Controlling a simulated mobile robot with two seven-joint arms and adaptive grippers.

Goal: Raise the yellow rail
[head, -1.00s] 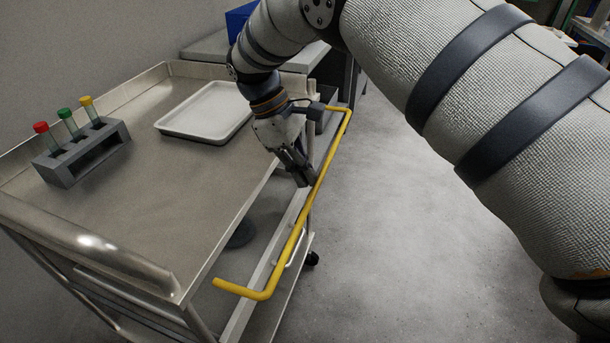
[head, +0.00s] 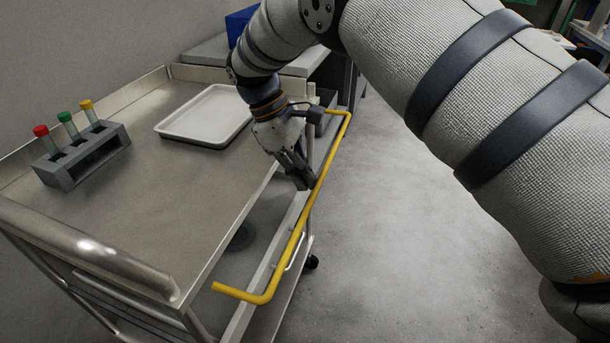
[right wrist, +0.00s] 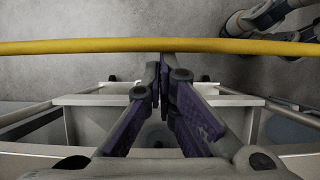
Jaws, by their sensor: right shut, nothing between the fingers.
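The yellow rail (head: 293,245) is a long bar with bent ends along the right side of the metal cart in the head view. It stands out low from the cart, below the level of the top. In the right wrist view the rail (right wrist: 90,46) crosses the upper part of the picture from side to side. My right gripper (head: 306,184) is shut and empty, pointing down at the rail's middle stretch. In the wrist view its fingertips (right wrist: 165,60) meet at the rail's lower edge; I cannot tell whether they touch it. My left gripper is not in view.
On the cart top (head: 150,215) stand a grey rack (head: 85,158) with capped tubes and a white tray (head: 205,113). A blue box (head: 238,20) is at the back. The floor (head: 400,240) right of the rail is clear.

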